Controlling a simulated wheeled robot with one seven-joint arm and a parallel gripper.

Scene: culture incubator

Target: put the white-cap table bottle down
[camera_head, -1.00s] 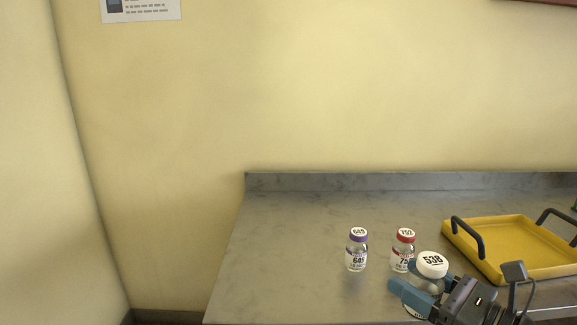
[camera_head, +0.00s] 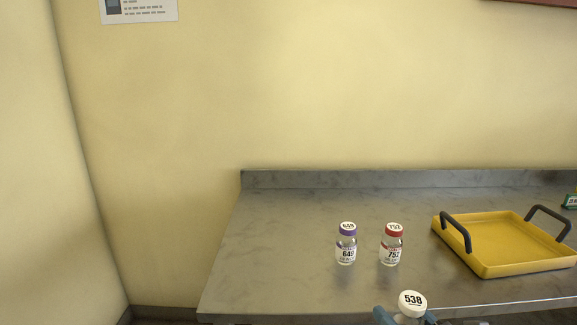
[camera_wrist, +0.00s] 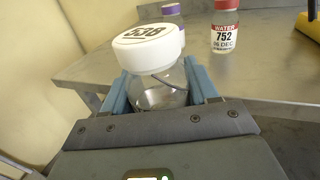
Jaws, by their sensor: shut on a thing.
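The white-cap bottle marked 538 (camera_head: 411,302) is at the bottom of the head view, in front of the table's front edge. My gripper (camera_head: 402,318) is shut on it; only the finger tops show there. In the wrist view the white-cap bottle (camera_wrist: 150,52) stands between the two blue fingers of my gripper (camera_wrist: 162,88), its clear body gripped below the cap. The grey table (camera_head: 290,240) lies beyond it. The bottle's base is hidden.
A purple-cap bottle marked 649 (camera_head: 347,244) and a red-cap bottle marked 752 (camera_head: 392,245) stand upright on the table. A yellow tray (camera_head: 490,268) with dark handles is at the right. The table's left part is clear.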

